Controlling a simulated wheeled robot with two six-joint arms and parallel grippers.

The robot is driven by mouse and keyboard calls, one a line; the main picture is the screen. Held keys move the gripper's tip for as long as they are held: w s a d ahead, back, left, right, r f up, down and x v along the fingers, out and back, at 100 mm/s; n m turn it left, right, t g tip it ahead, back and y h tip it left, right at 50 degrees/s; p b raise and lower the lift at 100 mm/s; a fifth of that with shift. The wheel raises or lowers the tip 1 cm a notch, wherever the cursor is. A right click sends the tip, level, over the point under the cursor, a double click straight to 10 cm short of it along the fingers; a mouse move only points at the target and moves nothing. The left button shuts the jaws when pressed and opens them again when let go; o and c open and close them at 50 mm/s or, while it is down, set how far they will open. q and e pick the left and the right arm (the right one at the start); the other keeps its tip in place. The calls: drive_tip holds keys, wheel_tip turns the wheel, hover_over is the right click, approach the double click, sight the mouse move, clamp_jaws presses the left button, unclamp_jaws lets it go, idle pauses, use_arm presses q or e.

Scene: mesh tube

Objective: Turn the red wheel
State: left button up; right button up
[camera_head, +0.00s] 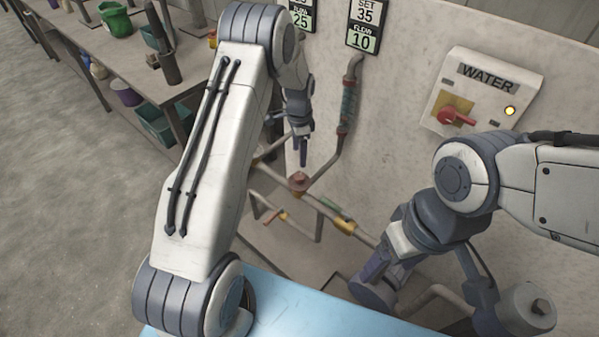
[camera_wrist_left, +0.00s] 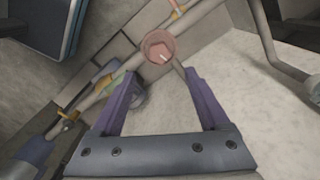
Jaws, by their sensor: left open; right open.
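The red wheel (camera_head: 299,181) is a small, dull red round handle on the pipework low by the wall. In the left wrist view the wheel (camera_wrist_left: 159,47) lies just beyond the fingertips, between their lines. My left gripper (camera_head: 302,158) points down above the wheel, apart from it. In the left wrist view my left gripper (camera_wrist_left: 158,72) has its two purple fingers wide apart with nothing between them. My right gripper (camera_head: 374,290) is low in front of the pipes, right of the wheel; its jaws are hard to make out.
Pipes with yellow fittings (camera_head: 344,225) run around the wheel. A WATER panel (camera_head: 483,85) with a red knob (camera_head: 455,117) hangs on the wall at right. A workbench (camera_head: 120,50) with pots stands at upper left. A blue surface (camera_head: 300,305) lies at the bottom.

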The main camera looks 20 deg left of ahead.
sight(299, 175)
use_arm(q)
wheel_tip(299, 175, down, 10)
drive_tip(key=shift+f+p, duration=0.1)
drive_tip(key=shift+p, duration=0.45)
clamp_jaws()
